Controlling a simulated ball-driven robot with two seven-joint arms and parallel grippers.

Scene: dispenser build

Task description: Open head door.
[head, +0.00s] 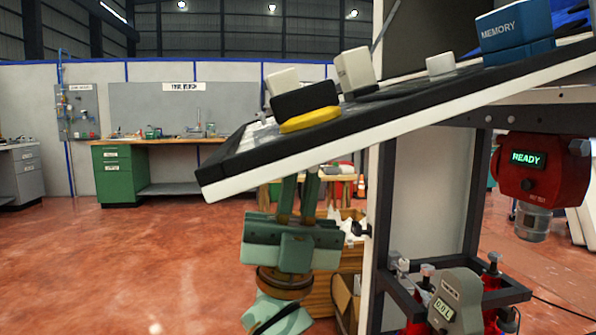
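A large tilted black panel with a white edge (300,161) juts in from the upper right, its low end at left. It may be the head door, but I cannot tell; no hinge or handle shows. My teal gripper, apparently the left (298,182), comes up from below with its fingers pointing upward. A gap shows between the fingers. Their tips are hidden behind the panel's edge, so I cannot see whether they touch or hold anything. My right gripper is not in view.
The panel carries a black-and-yellow block (308,119), pale blocks (353,68) and a blue MEMORY block (515,30). A red unit reading READY (510,175) hangs at right above a grey gauge (455,300). A green workbench (120,172) stands behind; the left floor is clear.

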